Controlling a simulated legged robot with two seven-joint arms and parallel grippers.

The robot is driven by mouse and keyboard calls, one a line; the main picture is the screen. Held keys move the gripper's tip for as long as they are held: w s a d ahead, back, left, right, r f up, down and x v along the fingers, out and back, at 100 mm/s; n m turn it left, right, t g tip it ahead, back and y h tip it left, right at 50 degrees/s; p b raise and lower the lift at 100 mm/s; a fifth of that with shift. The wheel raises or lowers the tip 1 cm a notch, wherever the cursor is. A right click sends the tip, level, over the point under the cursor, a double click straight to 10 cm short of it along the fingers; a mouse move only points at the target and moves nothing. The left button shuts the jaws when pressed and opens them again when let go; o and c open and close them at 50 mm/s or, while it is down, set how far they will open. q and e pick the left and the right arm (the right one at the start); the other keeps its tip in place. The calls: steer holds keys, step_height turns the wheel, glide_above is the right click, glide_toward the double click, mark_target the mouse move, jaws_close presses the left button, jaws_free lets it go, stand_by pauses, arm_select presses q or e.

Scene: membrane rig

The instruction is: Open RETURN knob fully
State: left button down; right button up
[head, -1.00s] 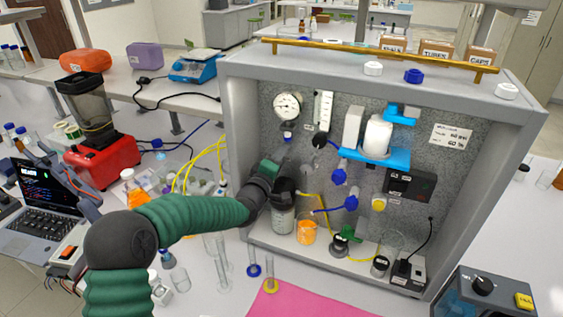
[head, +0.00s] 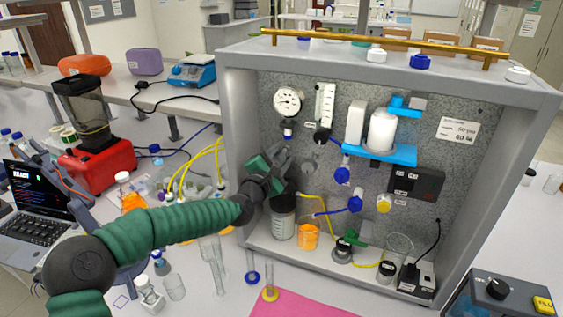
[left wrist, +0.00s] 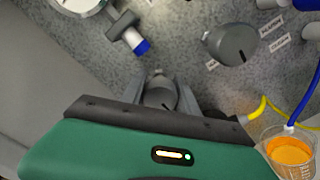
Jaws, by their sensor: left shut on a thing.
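My left gripper (head: 283,162) reaches the grey speckled back panel of the rig, below the round gauge (head: 288,100). In the left wrist view its fingers (left wrist: 160,88) are shut on a grey round knob (left wrist: 160,99) with a dark pointer line. I cannot read a label at this knob, so I cannot confirm that it is RETURN. A second grey knob (left wrist: 230,45), with a dark pointer mark and small white labels beside it, sits up and to the right, apart from the gripper. In the head view my gripper hides most of the held knob. My right gripper is not in view.
A blue-capped fitting (left wrist: 132,37) sticks out above the fingers. A dark-lidded bottle (head: 283,222) and an orange-filled beaker (head: 308,237) stand below my gripper. The rig's grey left wall (head: 240,150) is close on the left. Yellow tubing runs nearby.

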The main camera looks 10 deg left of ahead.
arm_select(q)
steer(key=n+b, duration=0.2)
steer(key=n, duration=0.1)
steer(key=shift+f+n, duration=0.3)
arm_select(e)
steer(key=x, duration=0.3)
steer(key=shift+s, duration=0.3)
arm_select(q)
steer(key=shift+r+n+b, duration=0.15)
steer(key=shift+n+b, duration=0.75)
steer(key=shift+n, duration=0.1)
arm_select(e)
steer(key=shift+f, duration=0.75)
arm_select(q)
steer(key=shift+r, duration=0.1)
steer(key=c, duration=0.9)
jaws_free()
steer(key=shift+w, duration=0.1)
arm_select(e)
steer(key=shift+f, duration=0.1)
